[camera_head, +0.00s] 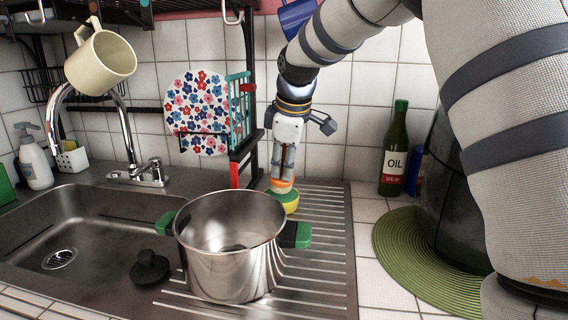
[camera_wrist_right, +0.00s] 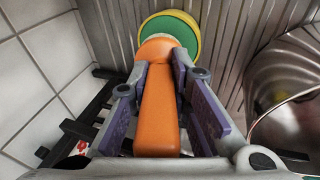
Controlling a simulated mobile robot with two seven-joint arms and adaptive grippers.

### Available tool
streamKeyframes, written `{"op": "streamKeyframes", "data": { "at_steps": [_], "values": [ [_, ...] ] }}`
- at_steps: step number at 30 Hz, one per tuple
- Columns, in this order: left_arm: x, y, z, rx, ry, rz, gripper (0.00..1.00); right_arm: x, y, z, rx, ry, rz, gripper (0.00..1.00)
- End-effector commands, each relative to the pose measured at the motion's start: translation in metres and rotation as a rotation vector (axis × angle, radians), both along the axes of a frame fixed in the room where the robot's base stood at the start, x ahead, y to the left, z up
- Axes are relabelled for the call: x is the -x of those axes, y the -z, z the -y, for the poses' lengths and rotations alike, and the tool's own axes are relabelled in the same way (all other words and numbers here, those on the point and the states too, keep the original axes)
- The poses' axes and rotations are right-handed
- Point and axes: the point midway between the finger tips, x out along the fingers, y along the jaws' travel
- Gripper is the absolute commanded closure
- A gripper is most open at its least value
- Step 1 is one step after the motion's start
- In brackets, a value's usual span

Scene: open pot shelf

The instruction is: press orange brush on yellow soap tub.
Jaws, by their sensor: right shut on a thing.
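My right gripper (camera_head: 282,165) points down over the drainboard behind the pot and is shut on the orange brush (camera_head: 281,185). In the right wrist view the orange brush (camera_wrist_right: 160,110) runs between the two fingers of the gripper (camera_wrist_right: 160,90). In the right wrist view the tub (camera_wrist_right: 185,30) shows as a green and yellow disc at the brush's head end. The head appears at or over the tub; I cannot tell whether they touch. My left gripper is not in view.
A steel pot (camera_head: 230,255) with green handles stands just in front of the tub. A dish rack with a flowered plate (camera_head: 197,112) is to the left. An oil bottle (camera_head: 394,150) stands right. The sink (camera_head: 90,235) holds a black stopper (camera_head: 150,268). A cream mug (camera_head: 100,62) hangs upper left.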

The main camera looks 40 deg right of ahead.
Motion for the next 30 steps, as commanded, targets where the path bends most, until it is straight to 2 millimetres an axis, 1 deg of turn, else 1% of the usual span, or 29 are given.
{"op": "streamKeyframes", "data": {
  "at_steps": [8,30],
  "values": [
    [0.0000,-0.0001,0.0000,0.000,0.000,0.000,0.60,0.0000,0.0003,0.0000,0.001,0.000,0.001,1.00],
    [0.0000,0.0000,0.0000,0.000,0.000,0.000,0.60,0.0000,0.0095,0.0000,0.000,0.000,0.000,1.00]
  ]
}}
